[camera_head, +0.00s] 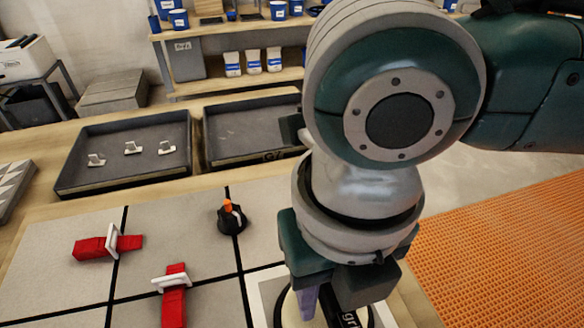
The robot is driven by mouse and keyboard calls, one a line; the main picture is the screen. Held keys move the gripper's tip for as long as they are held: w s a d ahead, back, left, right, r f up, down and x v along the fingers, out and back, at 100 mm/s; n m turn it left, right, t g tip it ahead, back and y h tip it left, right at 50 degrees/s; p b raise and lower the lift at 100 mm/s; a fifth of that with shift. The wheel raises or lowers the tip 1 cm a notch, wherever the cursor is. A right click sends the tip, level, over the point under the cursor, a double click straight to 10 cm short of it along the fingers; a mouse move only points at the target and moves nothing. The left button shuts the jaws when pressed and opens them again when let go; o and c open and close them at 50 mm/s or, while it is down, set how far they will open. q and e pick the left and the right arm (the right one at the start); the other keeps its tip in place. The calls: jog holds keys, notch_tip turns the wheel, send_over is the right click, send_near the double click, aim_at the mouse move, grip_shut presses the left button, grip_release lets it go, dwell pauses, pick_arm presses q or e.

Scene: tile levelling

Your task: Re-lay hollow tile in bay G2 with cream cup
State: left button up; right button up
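My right gripper (335,285) hangs at the bottom centre, low over a suction cup (352,318). The cup shows a black part with white lettering, a cream area and a dark ring, and is cut off by the frame's lower edge. A small purple piece (307,302) shows beside the fingers. The gripper body hides the contact, so I cannot tell whether the fingers grip the cup. Under the cup lies a tile with a pale border (258,300); its bay label is not readable. My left gripper is out of view.
Grey tiles (60,250) with dark joints carry red wedges with white clips (95,246) (173,305) and a black knob with an orange top (231,218). Behind are a dark tray with white clips (75,165) and another tray (240,125). Orange perforated matting (500,255) lies right.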

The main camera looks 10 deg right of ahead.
jog(key=o, duration=0.3)
